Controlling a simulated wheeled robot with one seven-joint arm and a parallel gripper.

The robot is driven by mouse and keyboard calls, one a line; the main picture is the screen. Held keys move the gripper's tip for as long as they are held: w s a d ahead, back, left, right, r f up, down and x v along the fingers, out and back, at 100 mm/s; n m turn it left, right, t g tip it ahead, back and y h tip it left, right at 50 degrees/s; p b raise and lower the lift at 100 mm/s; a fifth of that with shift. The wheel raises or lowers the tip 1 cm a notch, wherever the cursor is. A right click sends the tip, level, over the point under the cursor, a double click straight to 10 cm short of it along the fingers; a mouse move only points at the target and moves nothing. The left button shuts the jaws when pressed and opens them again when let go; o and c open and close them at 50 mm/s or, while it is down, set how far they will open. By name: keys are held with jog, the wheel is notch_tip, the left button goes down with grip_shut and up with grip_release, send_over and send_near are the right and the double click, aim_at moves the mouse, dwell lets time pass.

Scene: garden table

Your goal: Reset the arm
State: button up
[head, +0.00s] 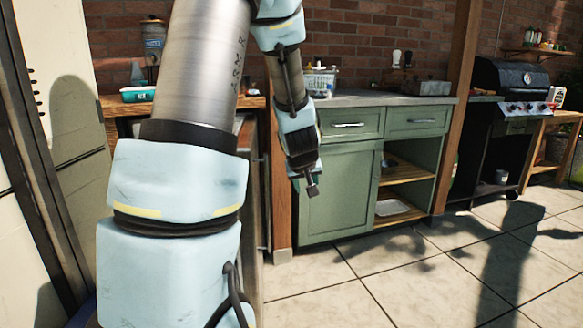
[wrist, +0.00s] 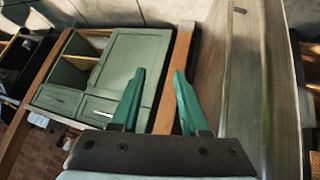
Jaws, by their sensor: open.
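My arm rises through the left half of the head view, bends at the top and hangs down in front of the green cabinet. My gripper (head: 311,187) is at its low end, pointing down beside the wooden post. In the wrist view my gripper (wrist: 160,72) shows two teal fingers standing apart with nothing between them. The gap lies over the wooden post and the cabinet's edge, with no contact visible.
A wooden post (head: 281,205) is close to my gripper. A black grill (head: 500,115) stands right. The tiled floor (head: 400,280) in front is clear.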

jog(key=s+a+m+g, duration=0.1)
jog(key=s+a+g, duration=0.1)
jog(key=s+a, duration=0.35)
jog(key=s+a+f+m+g+y+p, duration=0.1)
jog(key=s+a+g, duration=0.1)
jog(key=s, duration=0.7)
jog(key=s+a+m+g, duration=0.1)
jog(key=s+a+g, duration=0.15)
jog(key=s, duration=0.45)
notch_tip(320, 180, up, 20)
jog(key=p, duration=2.1)
jog(key=shift+w+a+r, duration=0.15)
jog(key=shift+w+a, duration=0.1)
jog(key=shift+a, duration=0.1)
jog(key=shift+a+n, duration=0.1)
jog(key=shift+n, duration=0.2)
